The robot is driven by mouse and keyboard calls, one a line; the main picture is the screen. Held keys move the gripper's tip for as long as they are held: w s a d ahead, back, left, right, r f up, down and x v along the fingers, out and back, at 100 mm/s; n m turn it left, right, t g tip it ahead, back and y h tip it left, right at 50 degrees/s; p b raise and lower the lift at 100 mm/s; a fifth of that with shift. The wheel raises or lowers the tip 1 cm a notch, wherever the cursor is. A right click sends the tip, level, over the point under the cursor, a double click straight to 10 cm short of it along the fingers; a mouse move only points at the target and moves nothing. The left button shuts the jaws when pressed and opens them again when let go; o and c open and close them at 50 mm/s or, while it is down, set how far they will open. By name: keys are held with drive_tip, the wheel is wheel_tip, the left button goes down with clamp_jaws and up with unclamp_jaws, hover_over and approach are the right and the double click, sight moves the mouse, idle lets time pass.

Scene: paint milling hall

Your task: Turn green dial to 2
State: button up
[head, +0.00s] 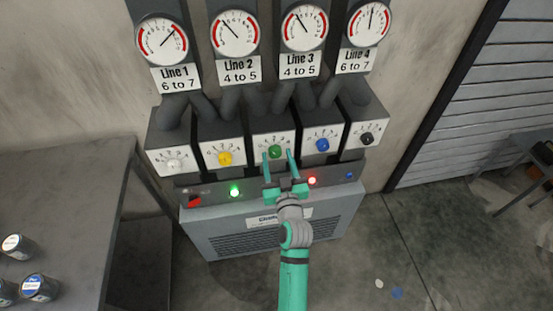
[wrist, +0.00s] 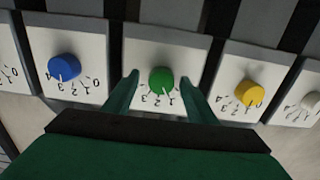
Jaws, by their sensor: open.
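The green dial (head: 275,151) is the middle knob in a row on sloped white-faced boxes. In the wrist view the green dial (wrist: 162,79) is seen close, with numbers along the lower side of its plate. Its pointer mark appears on that lower side; I cannot tell exactly which number it meets. My gripper (head: 277,157) is open in front of the dial. In the wrist view my gripper's two fingers (wrist: 159,83) reach up on either side of the dial, with gaps showing between them and it.
Neighbouring dials are yellow (head: 225,158) and blue (head: 322,144), with white (head: 174,164) and black (head: 367,139) at the ends. Gauges with line labels hang above. A ledge below has a green light (head: 235,191) and a red light (head: 312,180). A grey table (head: 75,190) stands left.

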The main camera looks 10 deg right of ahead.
drive_tip(key=shift+a, duration=0.1)
drive_tip(key=shift+c, duration=0.3)
drive_tip(key=c, duration=1)
drive_tip(key=m, duration=0.2)
drive_tip(key=shift+w+r+m, duration=0.1)
drive_tip(key=shift+m, duration=0.3)
drive_tip(key=shift+a+m, duration=0.1)
drive_tip(key=shift+m, duration=1.4)
